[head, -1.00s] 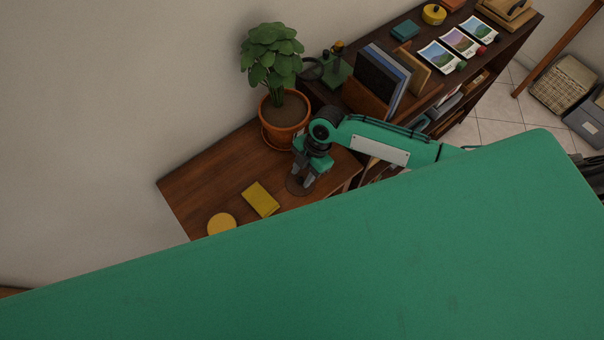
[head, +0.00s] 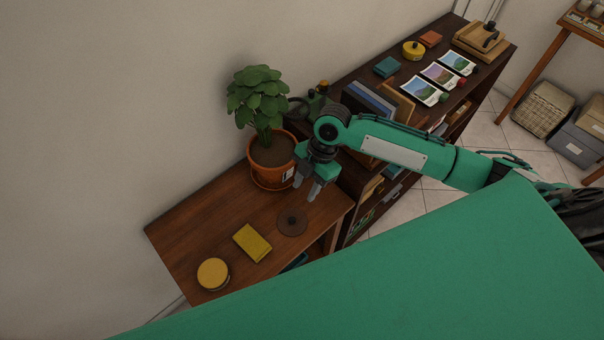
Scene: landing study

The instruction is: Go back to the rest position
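My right gripper (head: 313,192) hangs above the wooden side table, fingers pointing down. Its two grey fingers stand apart with nothing visible between them. A dark brown round disc (head: 292,221) with a small knob lies on the table, just below and left of the fingertips, clear of them. My green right arm reaches in from the right. My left gripper is not in the head view.
The side table (head: 190,232) also holds a yellow block (head: 252,243), a round yellow tin (head: 213,273) and a potted plant (head: 272,160) close to the gripper. A dark shelf (head: 467,88) with books and picture cards stands behind. Tiled floor (head: 425,200) shows at right.

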